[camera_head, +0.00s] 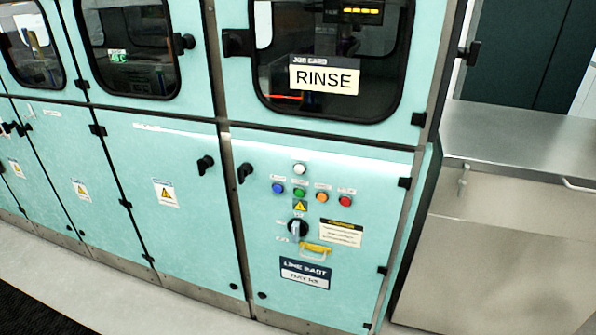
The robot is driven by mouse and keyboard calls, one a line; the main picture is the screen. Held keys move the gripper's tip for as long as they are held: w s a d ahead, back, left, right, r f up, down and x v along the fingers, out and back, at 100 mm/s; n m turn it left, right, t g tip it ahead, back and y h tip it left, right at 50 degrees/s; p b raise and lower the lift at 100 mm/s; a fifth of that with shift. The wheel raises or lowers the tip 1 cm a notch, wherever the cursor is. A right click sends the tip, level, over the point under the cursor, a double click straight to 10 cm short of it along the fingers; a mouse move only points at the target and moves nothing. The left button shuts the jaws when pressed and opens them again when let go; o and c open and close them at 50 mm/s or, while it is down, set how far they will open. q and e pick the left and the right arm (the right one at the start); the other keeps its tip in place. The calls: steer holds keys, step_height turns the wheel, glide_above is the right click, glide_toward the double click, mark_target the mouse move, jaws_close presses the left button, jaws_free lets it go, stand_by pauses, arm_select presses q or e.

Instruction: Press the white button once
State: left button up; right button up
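The white button (300,169) is a small round knob on the turquoise lower cabinet door, right of the picture's middle. It sits alone above a row of coloured buttons. These are a blue button (278,188), a green button (299,192), an orange button (322,197) and a red button (345,201). Nothing covers the white button, and I cannot tell whether it is pushed in. Neither of my grippers shows in the head view.
Below the buttons are a rotary switch (297,228) and a yellow handle (315,248). A window above holds a RINSE card (324,77). A black door handle (244,172) sticks out to the left. A steel counter (520,140) stands at the right. The floor (120,295) in front is clear.

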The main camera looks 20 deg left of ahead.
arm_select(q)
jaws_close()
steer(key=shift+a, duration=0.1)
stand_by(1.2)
